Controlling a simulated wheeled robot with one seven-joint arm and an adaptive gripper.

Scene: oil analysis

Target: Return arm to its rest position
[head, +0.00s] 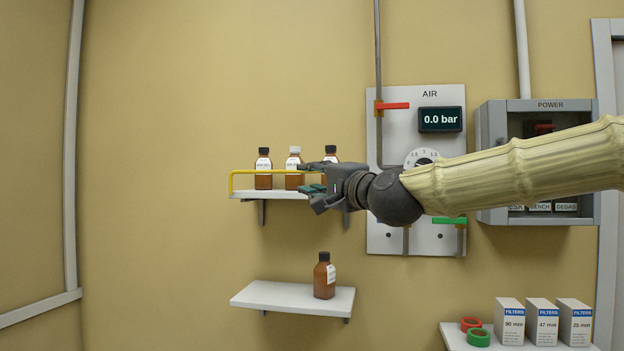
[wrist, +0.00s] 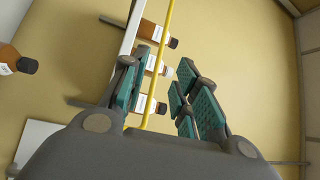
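My gripper (head: 309,178) is at the right end of the upper shelf (head: 270,195) in the head view, with my arm reaching in from the right. In the wrist view its teal-padded fingers (wrist: 160,92) are spread apart, with nothing held between them. Three brown bottles stand on the upper shelf behind a yellow rail (head: 233,180): a black-capped left bottle (head: 263,172), a white-capped middle bottle (head: 294,172) and a black-capped right bottle (head: 331,154), partly hidden by my gripper. I cannot tell whether the gripper touches the rail.
Another brown bottle (head: 324,278) stands on the lower shelf (head: 285,298). Behind my arm are the AIR panel (head: 390,140), reading 0.0 bar, and the grey POWER box (head: 495,120). Filter boxes (head: 510,322) and tape rolls (head: 478,337) sit at lower right. The wall at left is clear.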

